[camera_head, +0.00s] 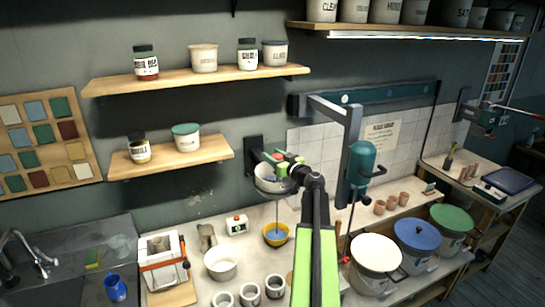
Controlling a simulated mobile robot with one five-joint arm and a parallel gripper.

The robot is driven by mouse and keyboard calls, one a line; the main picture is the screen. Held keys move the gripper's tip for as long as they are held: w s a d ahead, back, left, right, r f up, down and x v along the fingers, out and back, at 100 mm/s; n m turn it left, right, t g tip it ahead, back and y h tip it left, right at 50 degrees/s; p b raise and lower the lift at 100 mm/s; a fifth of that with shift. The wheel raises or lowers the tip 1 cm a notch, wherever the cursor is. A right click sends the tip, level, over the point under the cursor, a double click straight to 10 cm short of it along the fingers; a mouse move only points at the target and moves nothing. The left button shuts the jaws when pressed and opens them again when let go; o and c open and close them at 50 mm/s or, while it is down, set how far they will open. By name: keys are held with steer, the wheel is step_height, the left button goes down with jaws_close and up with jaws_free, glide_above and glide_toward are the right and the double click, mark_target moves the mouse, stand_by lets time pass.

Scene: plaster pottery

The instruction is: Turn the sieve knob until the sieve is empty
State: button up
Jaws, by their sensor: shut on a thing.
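The sieve (268,185) is a round grey bowl on a dark wall bracket. A thin bluish-grey stream runs down from under it into a yellow bowl (289,239), which holds bluish-grey liquid. My gripper (281,160) is at the top of the sieve, shut on the sieve knob. The knob is mostly hidden by the fingers, and red and green parts show there. My arm comes up from the bottom of the view and covers the sieve's right side. How much is left inside the sieve cannot be seen.
A dark stand with a green mixer (361,160) rises close to the right of my arm. A white pot (221,264), several small cups and lidded buckets (376,252) stand on the counter. Shelves with jars (196,80) hang above.

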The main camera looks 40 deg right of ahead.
steer(key=m+g+h, duration=0.1)
steer(key=m+h, duration=0.1)
steer(key=m+g+h, duration=0.1)
steer(key=m+h, duration=0.1)
steer(key=h, duration=0.1)
steer(key=d+m+g+h, duration=0.1)
steer(key=h, duration=0.2)
steer(key=shift+s+m+g, duration=0.25)
steer(key=shift+m+g, duration=0.15)
steer(key=m+g+h, duration=0.1)
steer(key=m+g, duration=0.1)
steer(key=m+g+h, duration=0.2)
steer(key=s+d+m+g+h, duration=0.1)
steer(key=g+h, duration=0.1)
steer(key=g, duration=0.1)
steer(key=shift+d+m, duration=0.1)
steer(key=shift+m, duration=0.3)
steer(key=shift+s+m+g, duration=0.4)
steer(key=shift+m+g, duration=1.15)
steer(key=shift+g, duration=0.85)
steer(key=shift+s+m+g, duration=0.4)
steer(key=shift+m+g, duration=1.1)
steer(key=shift+g, duration=0.9)
steer(key=shift+s+m+g, duration=0.4)
steer(key=shift+m+g, duration=1.15)
steer(key=shift+g, duration=0.85)
steer(key=shift+s, duration=0.1)
steer(key=o, duration=1.4)
